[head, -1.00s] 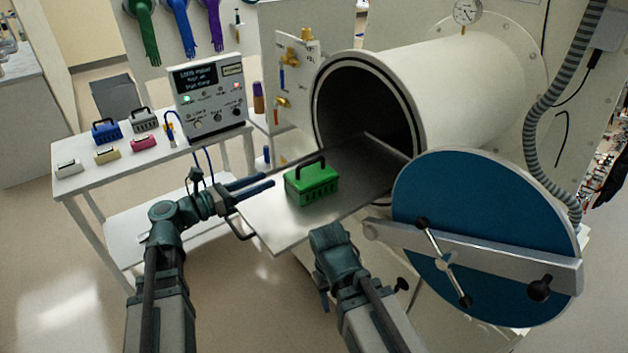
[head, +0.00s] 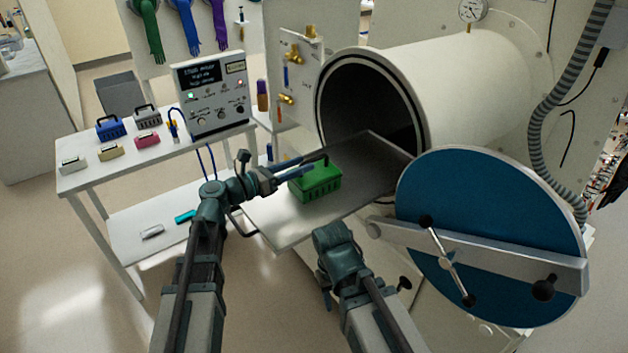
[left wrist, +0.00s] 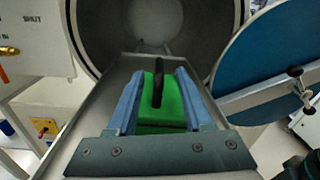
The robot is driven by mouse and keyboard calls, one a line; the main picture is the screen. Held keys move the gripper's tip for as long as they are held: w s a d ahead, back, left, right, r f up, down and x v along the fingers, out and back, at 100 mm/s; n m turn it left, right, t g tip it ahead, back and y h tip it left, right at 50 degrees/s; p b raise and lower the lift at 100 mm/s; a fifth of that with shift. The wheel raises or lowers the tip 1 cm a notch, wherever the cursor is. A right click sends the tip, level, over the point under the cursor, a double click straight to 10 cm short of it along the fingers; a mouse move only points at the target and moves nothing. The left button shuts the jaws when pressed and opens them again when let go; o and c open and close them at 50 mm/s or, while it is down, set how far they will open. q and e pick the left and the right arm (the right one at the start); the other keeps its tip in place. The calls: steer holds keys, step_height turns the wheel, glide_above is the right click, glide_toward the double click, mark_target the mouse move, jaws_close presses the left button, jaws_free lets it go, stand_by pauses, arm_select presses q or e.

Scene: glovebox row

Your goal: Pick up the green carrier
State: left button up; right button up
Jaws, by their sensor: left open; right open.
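The green carrier (head: 318,184) sits upright on the metal tray (head: 285,232) in front of the open chamber. Its black handle is on top. My left gripper (head: 302,168) is open at the carrier's left side, its fingers overlapping the carrier's top in the head view. In the left wrist view, the carrier (left wrist: 160,105) and its handle show between the two blue fingers. Whether the fingers touch it I cannot tell. My right gripper (head: 326,288) is low, in front of the tray's near edge, mostly hidden by its wrist, and holds nothing that I can see.
The round blue door (head: 500,220) with its latch bar stands open at the right. The chamber (head: 365,105) opens behind the tray. A white side table (head: 85,180) at the left holds several other carriers and a control box (head: 212,95).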

mark_target(308, 162)
arm_select(q)
steer(key=x, duration=0.3)
steer(key=shift+f, duration=0.1)
jaws_close()
stand_by(1.3)
